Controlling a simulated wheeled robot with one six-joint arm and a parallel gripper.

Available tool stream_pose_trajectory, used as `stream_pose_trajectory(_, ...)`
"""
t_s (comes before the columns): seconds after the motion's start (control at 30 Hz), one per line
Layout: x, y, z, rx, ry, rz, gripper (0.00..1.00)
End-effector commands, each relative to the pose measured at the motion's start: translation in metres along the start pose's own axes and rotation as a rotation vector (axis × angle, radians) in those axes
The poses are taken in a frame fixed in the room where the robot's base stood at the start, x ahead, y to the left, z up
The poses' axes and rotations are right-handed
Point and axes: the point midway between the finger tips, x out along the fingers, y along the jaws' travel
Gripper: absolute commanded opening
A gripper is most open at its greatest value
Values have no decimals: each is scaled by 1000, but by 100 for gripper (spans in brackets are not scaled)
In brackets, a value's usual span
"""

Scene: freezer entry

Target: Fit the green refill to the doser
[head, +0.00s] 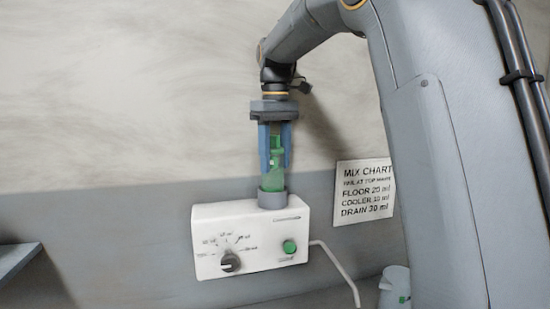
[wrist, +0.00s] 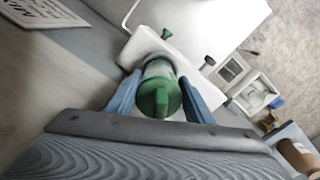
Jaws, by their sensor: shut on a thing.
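The green refill (head: 273,175) stands upright with its lower end in the grey collar on top of the white doser (head: 250,250). My gripper (head: 276,160) points down from above, with its blue fingers shut on the refill. In the wrist view the green end of the refill (wrist: 160,97) lies between the two blue fingers (wrist: 160,100). The doser has a dark dial (head: 230,261) and a green button (head: 289,246) on its front. How deep the refill sits in the collar is hidden.
A mix chart (head: 366,190) hangs on the wall right of the doser. A pale tube runs down from the doser's right side towards a whitish container (head: 394,285). A grey shelf edge (head: 17,259) shows at the lower left. The wall left of the doser is clear.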

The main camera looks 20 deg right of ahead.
Motion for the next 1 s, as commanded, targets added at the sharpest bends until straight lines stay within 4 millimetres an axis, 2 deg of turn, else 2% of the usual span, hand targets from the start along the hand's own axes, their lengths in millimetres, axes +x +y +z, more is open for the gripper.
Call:
stream_pose_trajectory(0.67, 14, 0, 0, 0, 1, 1, 21)
stream_pose_trajectory(0.7, 14, 0, 0, 0, 1, 1, 49)
stream_pose_trajectory(0.8, 13, 0, 0, 0, 1, 1, 66)
stream_pose_trajectory(0.83, 13, 0, 0, 0, 1, 1, 69)
stream_pose_trajectory(1.0, 13, 0, 0, 0, 1, 1, 69)
